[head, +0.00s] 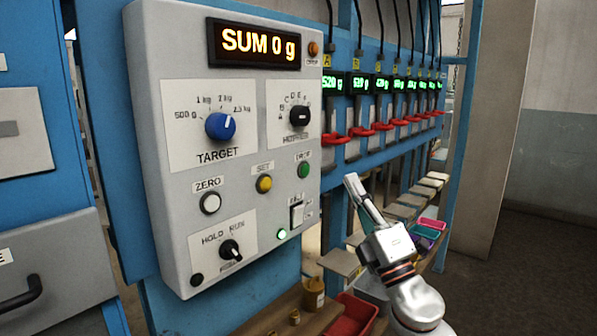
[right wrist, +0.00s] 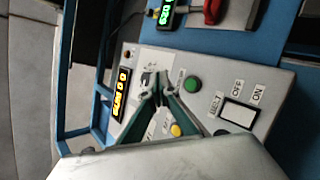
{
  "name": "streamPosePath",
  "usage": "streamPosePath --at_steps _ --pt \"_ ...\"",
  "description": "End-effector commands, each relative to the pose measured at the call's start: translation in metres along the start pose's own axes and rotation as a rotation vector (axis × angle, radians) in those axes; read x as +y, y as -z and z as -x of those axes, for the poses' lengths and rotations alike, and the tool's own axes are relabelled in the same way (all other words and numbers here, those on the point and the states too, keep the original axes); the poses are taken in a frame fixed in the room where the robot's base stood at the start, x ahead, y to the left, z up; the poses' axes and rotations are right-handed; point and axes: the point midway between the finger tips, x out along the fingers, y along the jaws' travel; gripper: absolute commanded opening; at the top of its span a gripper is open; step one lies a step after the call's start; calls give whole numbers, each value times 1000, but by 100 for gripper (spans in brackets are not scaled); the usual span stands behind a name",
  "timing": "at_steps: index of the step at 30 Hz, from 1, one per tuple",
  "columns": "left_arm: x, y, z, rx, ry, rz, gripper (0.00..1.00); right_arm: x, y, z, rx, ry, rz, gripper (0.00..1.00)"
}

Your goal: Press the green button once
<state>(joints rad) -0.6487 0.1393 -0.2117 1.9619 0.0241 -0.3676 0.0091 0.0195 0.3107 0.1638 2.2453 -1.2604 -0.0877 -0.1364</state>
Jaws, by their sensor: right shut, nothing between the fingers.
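The green button (head: 303,169) is a small round button on the right side of the grey control panel (head: 235,277), below the HOPPER dial. It also shows in the right wrist view (right wrist: 193,84), just right of the fingertips. My right gripper (head: 352,179) is shut and empty. In the head view it is right of the panel, slightly lower than the button. In the right wrist view its fingers (right wrist: 159,92) meet in front of the panel, and a gap shows between them and the button. My left gripper is not in view.
The yellow SET button (head: 264,183), white ZERO button (head: 210,203) and belt switch (head: 297,213) are close by. A lit green lamp (head: 282,234) sits lower. The display (head: 254,45) reads SUM 0 g. Red levers (head: 333,138) line the blue frame at right.

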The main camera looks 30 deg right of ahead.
Motion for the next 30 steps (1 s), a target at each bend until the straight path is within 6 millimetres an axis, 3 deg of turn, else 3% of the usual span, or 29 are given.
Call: streamPosePath --at_steps 14,30 --pt "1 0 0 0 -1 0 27 0 1 -3 -1 -3 3 0" --pt "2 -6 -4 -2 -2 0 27 -32 32 -46 -2 -4 1 0"
